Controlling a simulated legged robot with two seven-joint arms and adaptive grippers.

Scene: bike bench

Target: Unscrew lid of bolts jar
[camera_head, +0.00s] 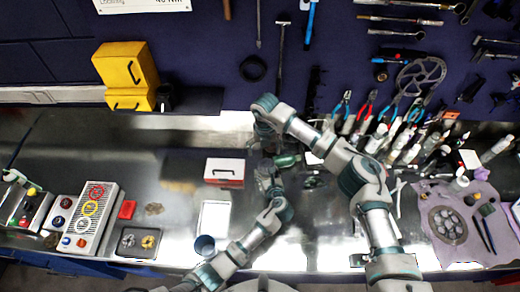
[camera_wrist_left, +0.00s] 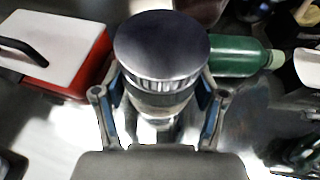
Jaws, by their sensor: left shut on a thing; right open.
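The bolts jar has a round dark lid (camera_wrist_left: 160,45) that appears seated on its top in the left wrist view. Under the lid shows a ribbed, clear-looking body (camera_wrist_left: 160,88); its contents cannot be made out. My left gripper (camera_wrist_left: 162,103) is shut around the jar body, one finger on each side below the lid. In the head view my left gripper (camera_head: 268,172) is at mid-bench, and the jar there is small and mostly hidden. My right gripper (camera_head: 263,136) is open, pointing down just above and behind the left one, apart from the lid as far as I can see.
A white-topped red box (camera_head: 224,170) stands left of the jar. A green bottle (camera_wrist_left: 238,56) lies close on the right. A blue cup (camera_head: 205,245) and white tray (camera_head: 214,217) are nearer the front. Bottles and pliers crowd the bench's right side.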

